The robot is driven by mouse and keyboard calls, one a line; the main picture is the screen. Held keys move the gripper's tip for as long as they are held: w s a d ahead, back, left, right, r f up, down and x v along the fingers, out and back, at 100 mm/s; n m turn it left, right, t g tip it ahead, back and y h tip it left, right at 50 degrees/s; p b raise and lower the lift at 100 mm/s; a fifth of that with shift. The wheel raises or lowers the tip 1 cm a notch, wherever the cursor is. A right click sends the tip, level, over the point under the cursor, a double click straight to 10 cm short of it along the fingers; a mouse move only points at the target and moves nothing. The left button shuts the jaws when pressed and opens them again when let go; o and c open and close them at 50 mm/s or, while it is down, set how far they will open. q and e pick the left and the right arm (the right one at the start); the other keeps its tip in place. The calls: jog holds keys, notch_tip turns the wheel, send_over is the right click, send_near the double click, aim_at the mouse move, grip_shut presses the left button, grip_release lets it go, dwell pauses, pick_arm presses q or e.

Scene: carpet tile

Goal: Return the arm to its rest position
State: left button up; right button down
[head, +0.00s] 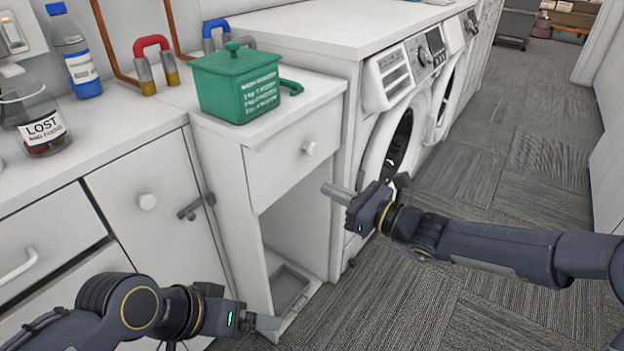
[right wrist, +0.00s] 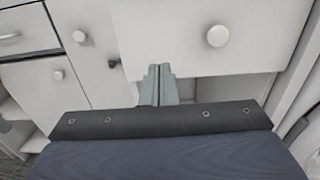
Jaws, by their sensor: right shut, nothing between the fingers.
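My right arm (head: 500,245) reaches in from the right in the head view. Its gripper (head: 336,193) is in the air in front of the narrow white cabinet, below its drawer knob. In the right wrist view the two grey fingers (right wrist: 160,80) are together with nothing between them, pointing toward the cabinet's open lower space. My left gripper (head: 268,322) is low at the bottom of the head view, in front of the cabinet's foot. Its fingers are seen side-on, so their opening is unclear.
A green lidded box (head: 235,85) stands on the cabinet top above a closed drawer (head: 292,150). A grey tray (head: 290,290) lies in the open space below. A jar (head: 38,115), bottle (head: 75,50) and padlock (head: 157,65) stand left. A washer (head: 395,150) is behind; carpet at right is clear.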

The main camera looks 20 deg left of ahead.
jog(key=s+d+r+n+g+h, duration=0.2)
jog(key=s+d+r+n+h, duration=0.15)
jog(key=s+d+n, duration=0.95)
jog(key=s+d+f+n+t+h, duration=0.1)
jog(key=s+d+f+n+h, duration=0.3)
jog(key=s+d, duration=0.45)
jog(key=s+d+f+n+t+h, duration=0.1)
jog(key=s+d+f+n+h, duration=0.35)
jog(key=d, duration=0.65)
notch_tip(320, 180, up, 23)
jog(key=s+m+h+p, duration=0.1)
jog(key=s+p, duration=0.1)
jog(key=p, duration=2.1)
jog(key=shift+d+f, duration=0.15)
jog(key=shift+d, duration=0.3)
jog(key=shift+m, duration=0.25)
